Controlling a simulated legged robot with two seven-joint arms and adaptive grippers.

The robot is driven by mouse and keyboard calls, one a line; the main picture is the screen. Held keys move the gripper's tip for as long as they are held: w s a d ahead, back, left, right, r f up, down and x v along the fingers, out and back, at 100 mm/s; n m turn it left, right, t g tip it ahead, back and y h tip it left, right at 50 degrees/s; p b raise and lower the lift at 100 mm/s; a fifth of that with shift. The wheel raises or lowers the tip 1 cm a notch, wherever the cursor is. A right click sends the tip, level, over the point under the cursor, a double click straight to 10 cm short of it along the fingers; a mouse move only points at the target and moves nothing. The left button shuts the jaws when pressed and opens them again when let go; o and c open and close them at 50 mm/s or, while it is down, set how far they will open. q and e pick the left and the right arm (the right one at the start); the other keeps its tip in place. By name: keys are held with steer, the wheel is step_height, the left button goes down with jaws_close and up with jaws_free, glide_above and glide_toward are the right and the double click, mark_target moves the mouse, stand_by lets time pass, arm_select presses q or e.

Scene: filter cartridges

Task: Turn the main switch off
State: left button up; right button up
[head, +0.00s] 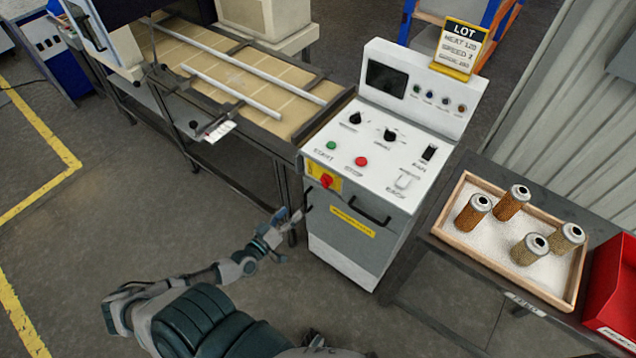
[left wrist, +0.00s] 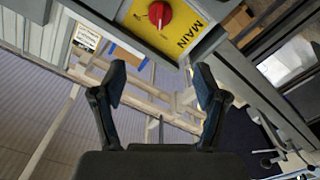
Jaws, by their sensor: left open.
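The main switch (head: 326,181) is a red rotary knob on a yellow plate, on the upper left of the cabinet's front face. In the left wrist view the red knob (left wrist: 159,14) is at the top edge, with "MAIN" printed on the plate. I cannot tell which position the knob points to. My left gripper (head: 291,222) is below and to the left of the switch, in front of the cabinet, apart from it. In the left wrist view its two fingers (left wrist: 161,80) are spread with nothing between them. My right gripper is not recognisable in the head view.
The control cabinet (head: 345,232) has dark handles below the switch and buttons and knobs on top. A conveyor table (head: 240,85) adjoins its left side. A wooden tray (head: 438,222) with several filter cartridges and a red bin (head: 612,285) stand right. Floor left is clear.

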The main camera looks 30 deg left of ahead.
mark_target(321, 181)
arm_select(q)
steer(key=w, duration=0.5)
steer(key=w+b, duration=0.1)
steer(key=w, duration=0.5)
steer(key=w+d+b, duration=0.1)
steer(key=w, duration=0.5)
steer(key=shift+w+d+f, duration=0.1)
arm_select(e)
steer(key=w, duration=0.3)
steer(key=w+a+r, duration=0.1)
steer(key=shift+w, duration=0.4)
arm_select(q)
steer(key=c, duration=1.1)
